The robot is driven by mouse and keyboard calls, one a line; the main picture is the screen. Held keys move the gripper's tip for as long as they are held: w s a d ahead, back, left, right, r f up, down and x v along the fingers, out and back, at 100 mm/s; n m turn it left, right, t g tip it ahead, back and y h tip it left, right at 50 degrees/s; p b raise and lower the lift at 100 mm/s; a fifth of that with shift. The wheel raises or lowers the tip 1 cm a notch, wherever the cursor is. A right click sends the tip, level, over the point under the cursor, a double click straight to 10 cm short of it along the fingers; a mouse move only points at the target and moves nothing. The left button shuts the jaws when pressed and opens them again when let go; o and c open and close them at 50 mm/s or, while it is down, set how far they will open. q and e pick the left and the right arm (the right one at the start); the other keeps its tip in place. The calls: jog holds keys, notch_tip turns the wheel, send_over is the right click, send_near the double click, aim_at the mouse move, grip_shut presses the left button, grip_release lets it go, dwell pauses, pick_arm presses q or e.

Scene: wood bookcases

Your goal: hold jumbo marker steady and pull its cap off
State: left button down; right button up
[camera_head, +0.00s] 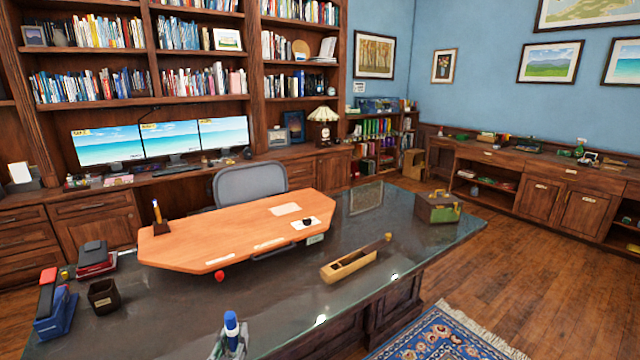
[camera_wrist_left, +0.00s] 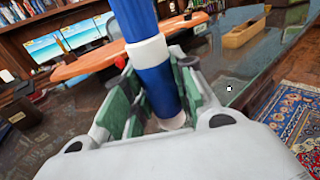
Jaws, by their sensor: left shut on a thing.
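The jumbo marker (camera_head: 231,322) stands upright in my left gripper (camera_head: 230,345) at the bottom of the head view. In the left wrist view the marker (camera_wrist_left: 157,85) has a blue body, a white band and a white lower end. Its blue upper part, above the band, runs out of the top of that view and looks like the cap, still on. The green-padded fingers of my left gripper (camera_wrist_left: 155,95) are shut around the blue body below the band. My right gripper is in neither view.
A dark glossy desk (camera_head: 180,300) lies below, with an orange desktop board (camera_head: 200,240), a wooden box (camera_head: 350,268), a green toolbox (camera_head: 438,207), a dark cup (camera_head: 104,297) and a blue holder (camera_head: 55,315).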

pick_arm(q)
jog(key=shift+s+a, duration=0.15)
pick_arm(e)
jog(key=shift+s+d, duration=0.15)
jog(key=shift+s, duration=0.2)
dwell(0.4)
pick_arm(q)
jog(key=s+d+r+m+g+h, duration=0.1)
jog(key=d+m+h, duration=0.3)
jog(key=d, duration=0.4)
jog(key=s+d+r+m+g+h, duration=0.2)
jog(key=d+r+m+g+h, duration=0.1)
jog(key=d+h, duration=0.4)
jog(key=shift+s+d+r+m, duration=0.2)
jog(key=shift+d+r+m, duration=0.2)
jog(key=shift+d+r, duration=0.2)
dwell(0.3)
